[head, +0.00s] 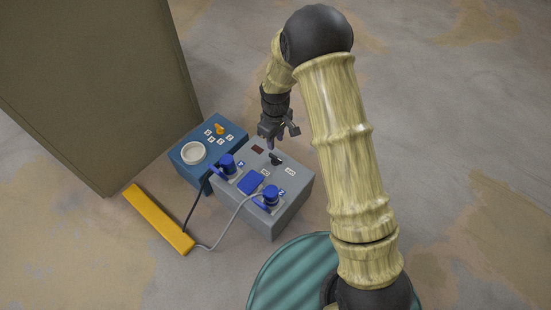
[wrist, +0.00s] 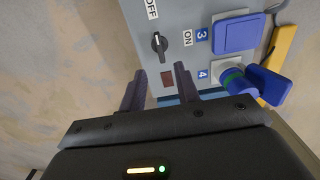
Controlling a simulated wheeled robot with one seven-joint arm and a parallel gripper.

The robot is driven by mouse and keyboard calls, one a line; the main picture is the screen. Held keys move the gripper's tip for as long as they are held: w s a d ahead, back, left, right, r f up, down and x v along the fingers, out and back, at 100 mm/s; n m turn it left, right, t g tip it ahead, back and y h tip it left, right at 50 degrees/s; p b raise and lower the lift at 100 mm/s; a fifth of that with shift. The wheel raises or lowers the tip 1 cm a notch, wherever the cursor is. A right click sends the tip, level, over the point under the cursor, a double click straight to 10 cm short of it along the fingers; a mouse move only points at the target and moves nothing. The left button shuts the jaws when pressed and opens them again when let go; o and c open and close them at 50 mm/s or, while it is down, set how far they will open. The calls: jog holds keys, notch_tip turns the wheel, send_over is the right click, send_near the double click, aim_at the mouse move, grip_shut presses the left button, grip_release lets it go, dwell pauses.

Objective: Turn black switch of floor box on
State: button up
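The grey floor box (head: 290,205) stands on the floor in the head view and fills the upper middle of the wrist view (wrist: 205,15). Its black switch (head: 275,159) is a small rotary knob, seen clearly in the wrist view (wrist: 159,43) between the OFF and ON labels. My gripper (head: 279,138) is above the box's far edge, near the switch. In the wrist view its two fingers (wrist: 157,85) are apart with nothing between them, and the knob is ahead of them.
The grey box carries a dark red window (wrist: 167,78), a blue socket cover (wrist: 237,35) and blue plugs (head: 270,195) with cables. A blue box (head: 186,168) with a yellow knob adjoins it. A yellow bar (head: 160,218) and a brown cabinet (head: 95,80) are left.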

aim_at(276, 157)
notch_tip(276, 157, down, 9)
jog(key=b, duration=0.5)
jog(key=shift+f, duration=0.1)
grip_shut()
